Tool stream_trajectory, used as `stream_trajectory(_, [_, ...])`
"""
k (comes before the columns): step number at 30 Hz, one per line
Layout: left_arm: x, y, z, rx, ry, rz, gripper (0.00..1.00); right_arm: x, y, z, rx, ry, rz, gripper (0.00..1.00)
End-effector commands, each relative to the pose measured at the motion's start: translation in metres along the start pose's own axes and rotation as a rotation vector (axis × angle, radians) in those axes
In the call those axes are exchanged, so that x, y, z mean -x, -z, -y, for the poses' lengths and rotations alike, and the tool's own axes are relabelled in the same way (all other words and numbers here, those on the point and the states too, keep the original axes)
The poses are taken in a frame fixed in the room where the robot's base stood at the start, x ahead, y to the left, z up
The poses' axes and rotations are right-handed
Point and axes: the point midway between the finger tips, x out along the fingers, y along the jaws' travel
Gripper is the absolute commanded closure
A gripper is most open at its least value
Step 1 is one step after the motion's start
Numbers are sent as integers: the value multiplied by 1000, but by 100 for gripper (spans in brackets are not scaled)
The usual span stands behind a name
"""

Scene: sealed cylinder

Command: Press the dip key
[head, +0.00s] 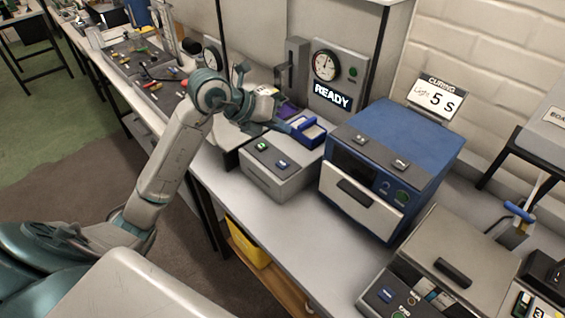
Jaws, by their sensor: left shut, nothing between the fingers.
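A grey box (282,185) stands on the bench left of the blue oven. On its sloped top are a key with a green mark (262,146) and a key with a blue mark (283,165). Their labels are too small to read, so I cannot tell which one is the dip key. My left gripper (284,126) is shut and empty, just behind and above the grey box, close to a blue open tray (308,128). It looks apart from both keys. Its fingertips are partly lost against the dark background. My right gripper is not in view.
A grey panel (338,75) with a dial shows READY behind the tray. Another grey machine (455,255) is at front right. The bench front before the grey box is clear.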

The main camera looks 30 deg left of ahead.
Motion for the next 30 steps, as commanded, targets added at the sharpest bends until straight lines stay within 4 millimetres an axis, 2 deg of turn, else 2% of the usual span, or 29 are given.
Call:
stream_trajectory(17, [-2, 2, -8, 3, -26, -5, 100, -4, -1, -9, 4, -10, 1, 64])
stream_trajectory(23, [-15, 12, -17, 3, -26, -6, 100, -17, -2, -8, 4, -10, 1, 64])
stream_trajectory(30, [-39, 30, -35, 3, -25, -6, 100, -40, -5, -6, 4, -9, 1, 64])
